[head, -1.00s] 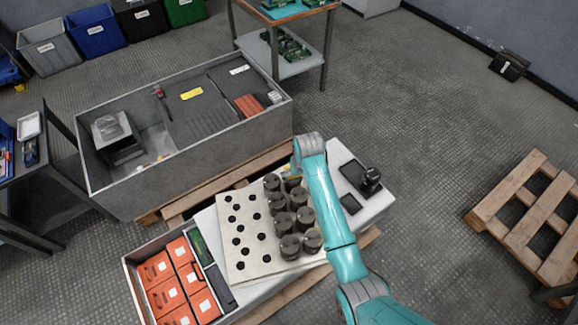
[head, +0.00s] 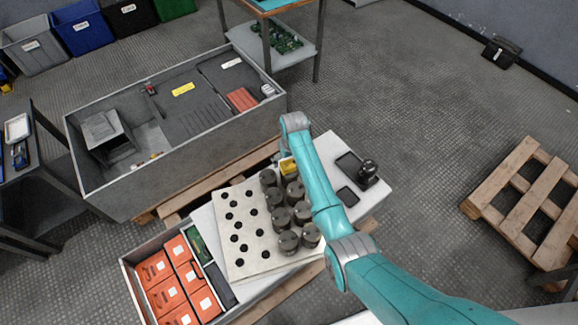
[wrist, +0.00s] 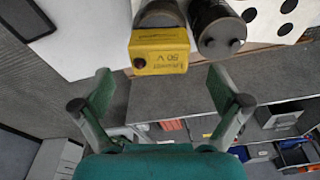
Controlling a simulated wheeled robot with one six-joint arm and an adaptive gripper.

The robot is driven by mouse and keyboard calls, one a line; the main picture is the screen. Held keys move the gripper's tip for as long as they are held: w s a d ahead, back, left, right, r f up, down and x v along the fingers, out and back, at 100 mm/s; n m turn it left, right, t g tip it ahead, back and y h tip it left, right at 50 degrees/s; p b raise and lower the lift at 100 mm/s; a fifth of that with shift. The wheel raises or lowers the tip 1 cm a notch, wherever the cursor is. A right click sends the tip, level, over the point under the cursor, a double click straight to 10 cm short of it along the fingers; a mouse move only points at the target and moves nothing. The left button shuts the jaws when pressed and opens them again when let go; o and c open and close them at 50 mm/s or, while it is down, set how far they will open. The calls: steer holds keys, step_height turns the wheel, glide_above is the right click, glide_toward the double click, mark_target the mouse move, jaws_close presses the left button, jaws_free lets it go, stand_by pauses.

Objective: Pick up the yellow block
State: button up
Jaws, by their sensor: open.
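The yellow block (head: 288,166), marked "50 V" on its face, is at the far edge of the white table beside the dark capacitors, partly behind my arm in the head view. In the wrist view the yellow block (wrist: 159,51) is against the end of a dark cylinder. My gripper (wrist: 160,76) is open and empty, one finger to each side of the block and slightly below it in the picture. The fingers appear apart from the block. My gripper is hidden in the head view.
Dark capacitors (head: 281,216) stand close together on a pale board (head: 234,263) with black holes. A black tray and cylinder (head: 367,172) sit to the right. A large grey bin (head: 185,165) stands just beyond the table.

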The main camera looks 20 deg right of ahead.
mark_target(289, 164)
steer(key=shift+w+f, duration=0.15)
steer(key=shift+f, duration=1.75)
steer(key=shift+c, duration=0.3)
